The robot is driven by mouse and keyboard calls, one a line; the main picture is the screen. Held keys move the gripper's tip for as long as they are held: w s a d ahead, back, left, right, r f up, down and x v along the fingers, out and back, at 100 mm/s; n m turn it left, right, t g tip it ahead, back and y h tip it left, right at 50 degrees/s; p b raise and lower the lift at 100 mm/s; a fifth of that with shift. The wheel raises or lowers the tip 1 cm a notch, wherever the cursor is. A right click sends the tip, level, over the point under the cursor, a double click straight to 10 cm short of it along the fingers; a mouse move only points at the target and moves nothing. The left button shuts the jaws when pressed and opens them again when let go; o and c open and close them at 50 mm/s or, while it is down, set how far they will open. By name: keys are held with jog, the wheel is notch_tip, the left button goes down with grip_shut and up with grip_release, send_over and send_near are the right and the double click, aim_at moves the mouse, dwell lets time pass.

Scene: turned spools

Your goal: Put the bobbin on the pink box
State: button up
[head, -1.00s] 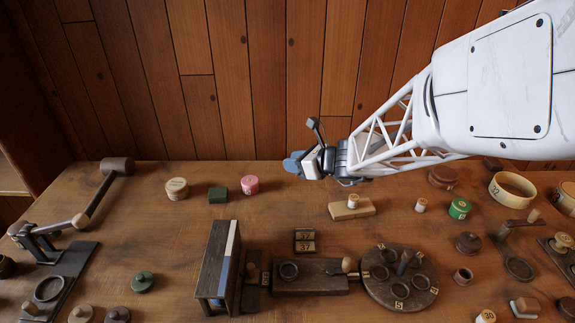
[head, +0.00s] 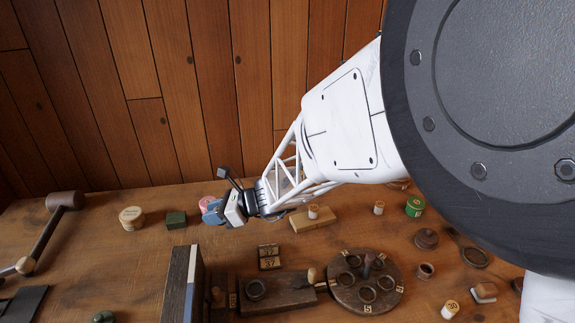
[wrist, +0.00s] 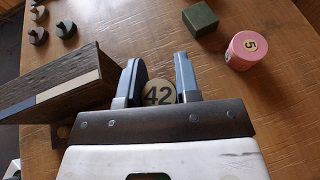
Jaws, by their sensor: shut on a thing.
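My gripper (wrist: 160,66) is shut on the bobbin, whose round pale top marked 42 (wrist: 158,94) shows between the two fingers in the wrist view. The pink box (wrist: 246,50), round and marked 5, stands on the table to the upper right of the fingers, apart from them in that view. In the head view my gripper (head: 214,212) partly covers the pink box (head: 206,203). I cannot make out the bobbin in the head view. How high it is held above the table is hard to tell.
A dark green block (head: 176,219) and a round cream box (head: 132,217) stand left of the pink box. A dark upright wooden stand with a pale and blue edge (wrist: 55,88) rises left of the fingers. A round holder with rings (head: 365,281) lies to the front right.

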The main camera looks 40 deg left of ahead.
jog(key=shift+a, duration=0.15)
send_over(203, 202)
jog(key=shift+w+a+f, duration=0.1)
jog(key=shift+a+f, duration=0.05)
jog(key=shift+f, duration=0.6)
dwell(0.3)
jog(key=shift+f, duration=1.7)
jog(key=shift+f, duration=0.2)
jog(key=o, duration=0.9)
